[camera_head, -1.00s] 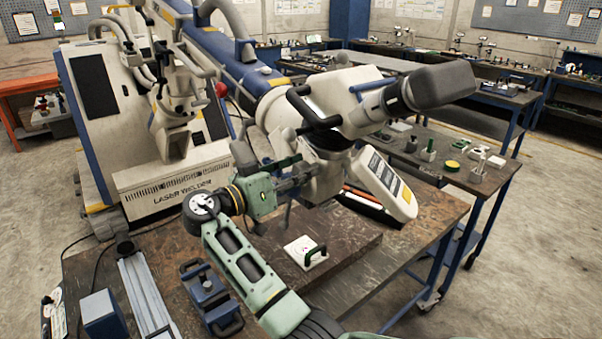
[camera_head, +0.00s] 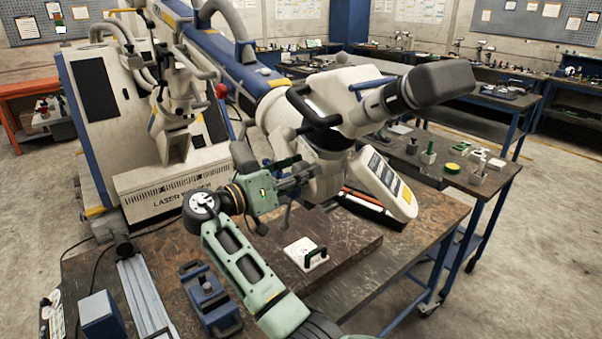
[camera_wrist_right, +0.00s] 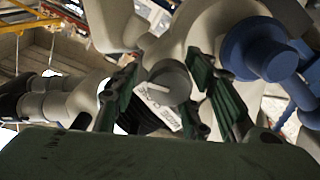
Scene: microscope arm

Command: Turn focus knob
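The microscope head (camera_head: 345,110), pale with a dark eyepiece tube, hangs over the workbench on a jointed arm. A grey round focus knob (camera_wrist_right: 170,80) with a light line across its face shows in the right wrist view. My right gripper (camera_wrist_right: 167,88) is open, with one dark green finger on each side of the knob and small gaps visible. In the head view my right gripper (camera_head: 297,178) reaches the near left side of the microscope head, and the knob cannot be made out there. My left gripper is not in view.
On the bench (camera_head: 400,240) lie a white block with a dark handle (camera_head: 303,254), a blue fixture (camera_head: 208,298) and a metal rail (camera_head: 142,295). A laser welder (camera_head: 165,190) stands behind. A side table (camera_head: 490,185) holds small parts at right.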

